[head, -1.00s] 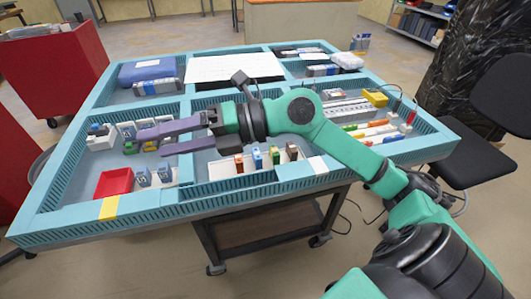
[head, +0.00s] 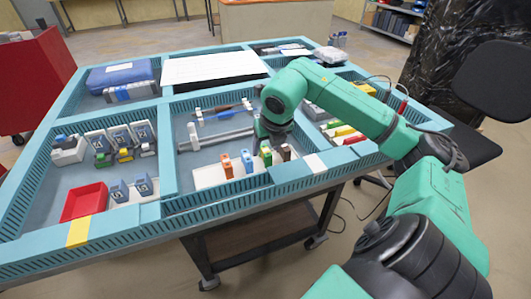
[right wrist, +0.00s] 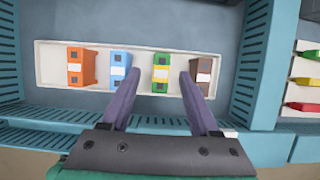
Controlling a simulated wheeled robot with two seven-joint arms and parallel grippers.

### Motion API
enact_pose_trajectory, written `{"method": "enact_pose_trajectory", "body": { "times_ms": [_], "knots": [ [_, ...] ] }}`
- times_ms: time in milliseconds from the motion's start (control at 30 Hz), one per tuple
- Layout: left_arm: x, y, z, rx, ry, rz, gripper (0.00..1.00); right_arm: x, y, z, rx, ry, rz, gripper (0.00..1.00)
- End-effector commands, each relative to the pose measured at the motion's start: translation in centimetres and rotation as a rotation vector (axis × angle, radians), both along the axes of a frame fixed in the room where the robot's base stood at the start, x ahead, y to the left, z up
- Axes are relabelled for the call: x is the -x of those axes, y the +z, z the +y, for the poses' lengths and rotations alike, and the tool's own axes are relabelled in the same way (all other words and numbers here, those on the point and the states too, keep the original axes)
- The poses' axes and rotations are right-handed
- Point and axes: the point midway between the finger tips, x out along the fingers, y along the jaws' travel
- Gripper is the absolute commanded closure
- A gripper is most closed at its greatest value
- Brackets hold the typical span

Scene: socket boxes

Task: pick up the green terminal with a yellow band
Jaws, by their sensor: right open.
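The green terminal with a yellow band (head: 266,157) stands in a row on a white tray in the front middle compartment; in the right wrist view it is the third from the left (right wrist: 160,73). My right gripper (right wrist: 158,78) is open, with its purple fingertips on either side of the green terminal as seen from above. The left finger lies between the blue and green terminals, the right one between green and brown. In the head view my right gripper (head: 267,137) points down above the row, its fingers mostly hidden. My left gripper is not in view.
The orange terminal (right wrist: 82,68), blue terminal (right wrist: 120,70) and brown terminal (right wrist: 199,73) share the white tray (right wrist: 52,65). A blue-green divider (right wrist: 249,65) stands to the right. A red bin (head: 83,203) is in the left compartment. Grey rails lie behind the tray.

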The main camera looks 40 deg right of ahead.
Motion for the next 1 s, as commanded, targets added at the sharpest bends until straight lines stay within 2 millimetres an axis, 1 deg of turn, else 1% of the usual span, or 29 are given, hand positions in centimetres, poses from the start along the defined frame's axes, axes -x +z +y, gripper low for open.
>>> {"method": "enact_pose_trajectory", "body": {
  "times_ms": [33, 133, 200, 367, 467, 500, 533, 867, 1000],
  "knots": [
    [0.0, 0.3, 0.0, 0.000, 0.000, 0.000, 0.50, -0.2, -0.9, -0.2, -0.002, -0.001, 0.006, 0.38],
    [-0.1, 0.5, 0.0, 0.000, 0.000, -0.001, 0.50, -0.8, -2.3, -0.4, -0.004, 0.000, 0.003, 0.38],
    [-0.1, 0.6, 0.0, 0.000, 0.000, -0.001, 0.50, -1.0, -2.8, -0.5, -0.002, 0.000, 0.002, 0.38],
    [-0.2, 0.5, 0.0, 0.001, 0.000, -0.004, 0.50, -1.0, -2.8, -0.5, -0.001, 0.000, 0.000, 0.38],
    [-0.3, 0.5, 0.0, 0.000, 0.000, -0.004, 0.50, -1.0, -2.8, -0.5, -0.001, 0.000, 0.000, 0.73],
    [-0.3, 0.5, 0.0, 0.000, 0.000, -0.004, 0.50, -1.0, -2.8, -0.5, -0.001, 0.000, 0.000, 0.88],
    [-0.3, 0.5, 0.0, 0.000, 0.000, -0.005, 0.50, -1.0, -2.8, -0.5, -0.001, 0.000, 0.001, 0.99],
    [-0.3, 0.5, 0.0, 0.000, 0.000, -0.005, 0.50, -1.1, -2.7, -0.5, -0.001, 0.000, 0.000, 1.00],
    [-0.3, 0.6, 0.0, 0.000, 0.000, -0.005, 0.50, -1.1, -1.8, -0.5, -0.002, 0.001, -0.003, 1.00]
  ]
}}
